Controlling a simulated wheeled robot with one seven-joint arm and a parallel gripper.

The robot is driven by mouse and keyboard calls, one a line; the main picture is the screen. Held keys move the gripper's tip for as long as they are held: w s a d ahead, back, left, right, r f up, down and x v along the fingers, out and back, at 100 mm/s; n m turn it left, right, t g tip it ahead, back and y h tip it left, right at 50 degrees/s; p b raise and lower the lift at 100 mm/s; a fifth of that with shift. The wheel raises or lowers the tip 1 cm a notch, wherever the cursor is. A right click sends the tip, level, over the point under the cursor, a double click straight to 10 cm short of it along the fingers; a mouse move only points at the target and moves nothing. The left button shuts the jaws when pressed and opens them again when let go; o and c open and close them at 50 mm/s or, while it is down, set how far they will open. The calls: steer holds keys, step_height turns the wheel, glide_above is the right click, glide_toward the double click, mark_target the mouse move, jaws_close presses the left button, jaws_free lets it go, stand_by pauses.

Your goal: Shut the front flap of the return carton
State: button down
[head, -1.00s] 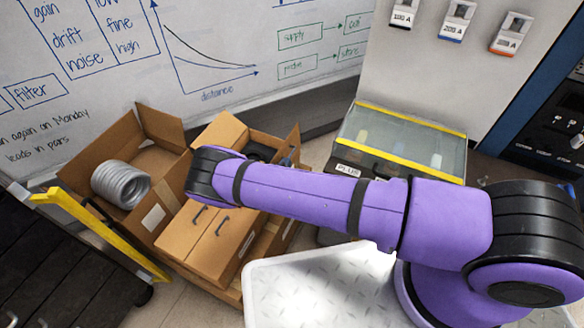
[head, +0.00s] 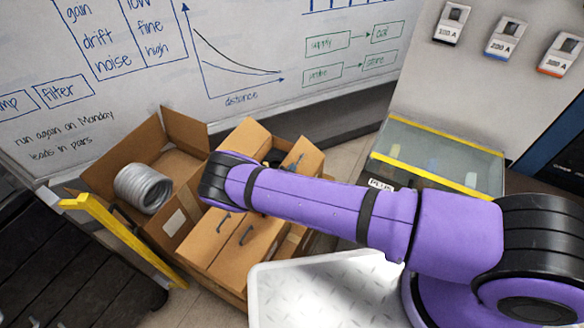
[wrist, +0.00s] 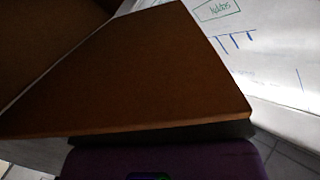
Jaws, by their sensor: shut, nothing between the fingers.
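Two open cardboard cartons stand side by side in the head view, and I cannot tell which is the return carton. The left carton (head: 183,224) has raised flaps and a silver ribbed coil (head: 143,188) in it. The right carton (head: 291,243) has a raised flap (head: 304,158) and two brown panels (head: 240,252) with dark handles. In the wrist view a brown cardboard flap (wrist: 140,75) fills the middle, close to my gripper (wrist: 165,158). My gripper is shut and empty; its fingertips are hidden.
A yellow-edged glass-topped case (head: 430,165) stands right of the cartons. A yellow rail (head: 125,238) and dark slatted surface (head: 70,265) are at left. A whiteboard (head: 200,60) rises behind. A pale tray-like surface (head: 300,290) lies under my arm.

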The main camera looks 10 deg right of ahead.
steer(key=shift+w+a+f, duration=0.3)
steer(key=shift+a+f, duration=0.05)
steer(key=shift+f, duration=0.2)
steer(key=shift+w+a+f, duration=0.25)
steer(key=shift+a+f, duration=0.1)
steer(key=shift+f, duration=0.2)
